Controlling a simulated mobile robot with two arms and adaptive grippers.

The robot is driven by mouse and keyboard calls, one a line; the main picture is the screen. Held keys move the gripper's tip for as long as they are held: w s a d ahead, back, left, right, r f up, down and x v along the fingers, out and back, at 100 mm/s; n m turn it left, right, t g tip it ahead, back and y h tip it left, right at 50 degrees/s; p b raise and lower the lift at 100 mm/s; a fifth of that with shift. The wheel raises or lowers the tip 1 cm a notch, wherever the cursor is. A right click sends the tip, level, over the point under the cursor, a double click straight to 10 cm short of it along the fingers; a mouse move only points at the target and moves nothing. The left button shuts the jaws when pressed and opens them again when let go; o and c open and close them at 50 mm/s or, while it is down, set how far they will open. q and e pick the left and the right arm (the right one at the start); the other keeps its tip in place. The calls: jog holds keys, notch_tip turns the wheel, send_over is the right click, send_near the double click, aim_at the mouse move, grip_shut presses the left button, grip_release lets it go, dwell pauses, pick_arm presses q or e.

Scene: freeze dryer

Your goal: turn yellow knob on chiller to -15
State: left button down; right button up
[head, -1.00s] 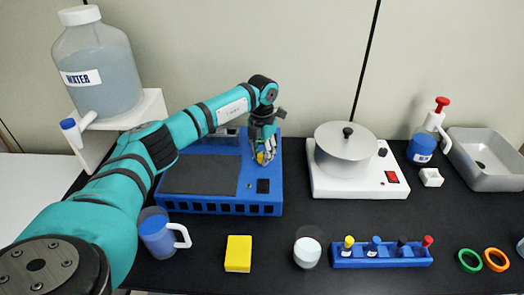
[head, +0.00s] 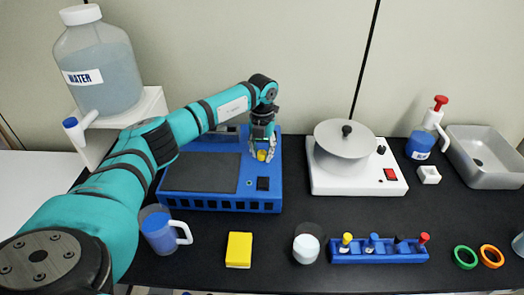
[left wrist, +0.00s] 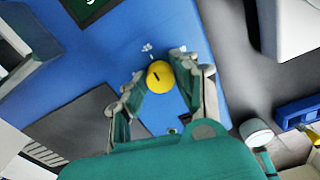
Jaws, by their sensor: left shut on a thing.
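The blue chiller (head: 215,146) stands against the wall with a dark flat plate on its left part. Its yellow knob (head: 262,156) is at the right of the top and also shows in the left wrist view (left wrist: 160,75), with a short black mark on its face. Small white print (left wrist: 148,48) beside the knob is too blurred to read surely. My left gripper (head: 262,153) is over the knob, shut on it with one finger on each side. In the left wrist view its fingertips (left wrist: 159,68) flank the knob. My right gripper is not in view.
A white hotplate with a pot (head: 345,150) stands to the right of the chiller. A blue mug (head: 158,232), yellow block (head: 239,249), white-capped jar (head: 306,249) and blue rack (head: 378,250) are in front. A water tank (head: 100,70) is at the left.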

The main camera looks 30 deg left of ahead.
aim_at(262, 152)
pick_arm(q)
jog(key=shift+r, duration=0.1)
jog(key=c, duration=1)
grip_release()
notch_tip(262, 152, up, 12)
jog(key=shift+f, duration=0.1)
